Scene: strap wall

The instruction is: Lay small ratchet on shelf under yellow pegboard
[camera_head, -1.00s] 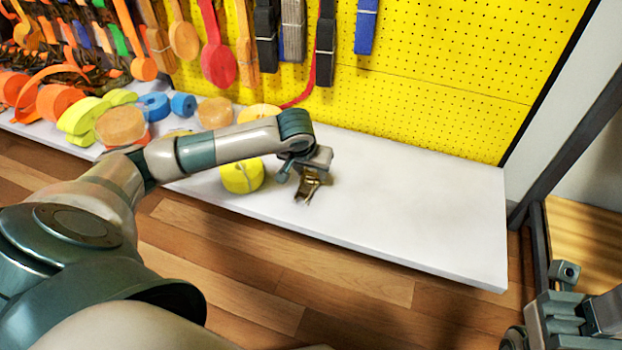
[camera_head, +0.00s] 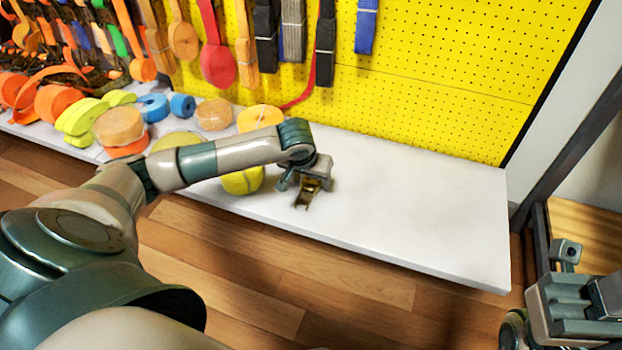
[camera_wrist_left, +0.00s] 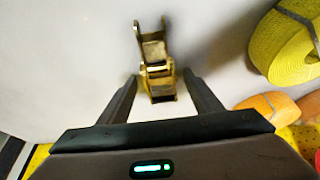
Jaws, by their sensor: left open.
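The small ratchet (camera_head: 307,193) is a brass-coloured metal piece over the white shelf (camera_head: 420,210) under the yellow pegboard (camera_head: 440,75). It appears to rest on the shelf near its front edge, though the contact is not clear. My left gripper (camera_head: 300,180) is right at the ratchet, partly hiding it in the head view. In the left wrist view the fingers (camera_wrist_left: 160,78) are spread, with the ratchet (camera_wrist_left: 153,50) between and beyond their tips and gaps on both sides. My right gripper (camera_head: 570,310) shows only in part at the lower right, away from the shelf.
A yellow strap roll (camera_head: 243,181) stands just left of the left gripper; it is large in the left wrist view (camera_wrist_left: 285,45). An orange roll (camera_head: 260,118) and several others lie farther left. Straps hang on the pegboard. The shelf's right part is clear.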

